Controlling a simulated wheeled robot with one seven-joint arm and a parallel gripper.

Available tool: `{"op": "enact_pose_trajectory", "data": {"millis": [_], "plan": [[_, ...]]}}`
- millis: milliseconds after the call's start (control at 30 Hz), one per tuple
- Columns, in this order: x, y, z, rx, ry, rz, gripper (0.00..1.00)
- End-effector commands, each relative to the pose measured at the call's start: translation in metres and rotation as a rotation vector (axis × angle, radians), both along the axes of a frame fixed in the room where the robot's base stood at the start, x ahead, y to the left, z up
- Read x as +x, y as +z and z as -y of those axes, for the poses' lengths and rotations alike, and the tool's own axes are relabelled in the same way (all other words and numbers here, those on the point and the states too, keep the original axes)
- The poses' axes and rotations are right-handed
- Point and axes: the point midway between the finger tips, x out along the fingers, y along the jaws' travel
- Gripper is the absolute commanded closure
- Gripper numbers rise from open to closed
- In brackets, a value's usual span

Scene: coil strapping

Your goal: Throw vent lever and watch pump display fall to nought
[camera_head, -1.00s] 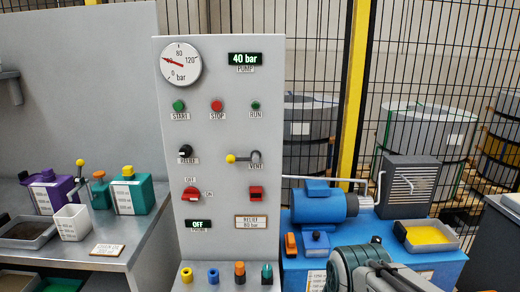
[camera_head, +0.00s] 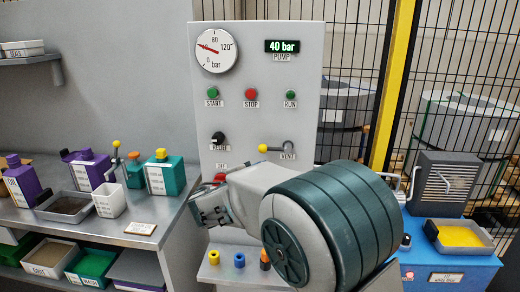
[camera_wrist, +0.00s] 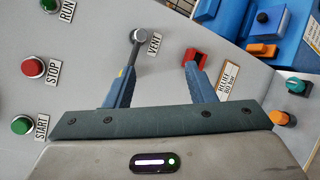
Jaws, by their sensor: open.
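The vent lever (camera_head: 275,148) sticks out left from its pivot on the grey panel, with a yellow knob at its end. The wrist view shows its round grey hub (camera_wrist: 139,34) and dark shaft beside my left finger; the knob is mostly hidden there. My gripper (camera_wrist: 162,69) is open in front of the panel, its fingers apart with nothing seen held. Whether a finger touches the lever cannot be told. The pump display (camera_head: 282,46) reads 40 bar in green. The round gauge (camera_head: 214,50) has its red needle near 40.
My arm covers the panel's lower right. Start (camera_head: 212,93), stop (camera_head: 251,94) and run (camera_head: 291,94) lie above. A red switch (camera_wrist: 195,58) is near my right finger. A bench (camera_head: 160,218) with bottles stands left.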

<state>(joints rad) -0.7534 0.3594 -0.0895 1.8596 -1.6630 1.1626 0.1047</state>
Motion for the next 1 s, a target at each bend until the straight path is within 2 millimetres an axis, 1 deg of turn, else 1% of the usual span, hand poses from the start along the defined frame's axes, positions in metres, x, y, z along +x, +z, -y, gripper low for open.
{"op": "enact_pose_trajectory", "data": {"millis": [33, 100, 200, 267, 367, 467, 800, 1000], "plan": [[0.004, 0.002, -0.023, -0.043, 0.049, 0.026, 0.50], [0.008, 0.006, -0.046, -0.087, 0.101, 0.059, 0.50], [0.011, 0.008, -0.064, -0.122, 0.142, 0.087, 0.50], [0.014, 0.010, -0.068, -0.131, 0.152, 0.095, 0.50], [0.024, 0.011, -0.065, -0.135, 0.153, 0.099, 0.50], [0.039, 0.012, -0.058, -0.133, 0.151, 0.097, 0.50], [0.106, 0.012, -0.032, -0.133, 0.151, 0.096, 0.50], [0.131, 0.011, -0.022, -0.132, 0.153, 0.096, 0.50]]}}
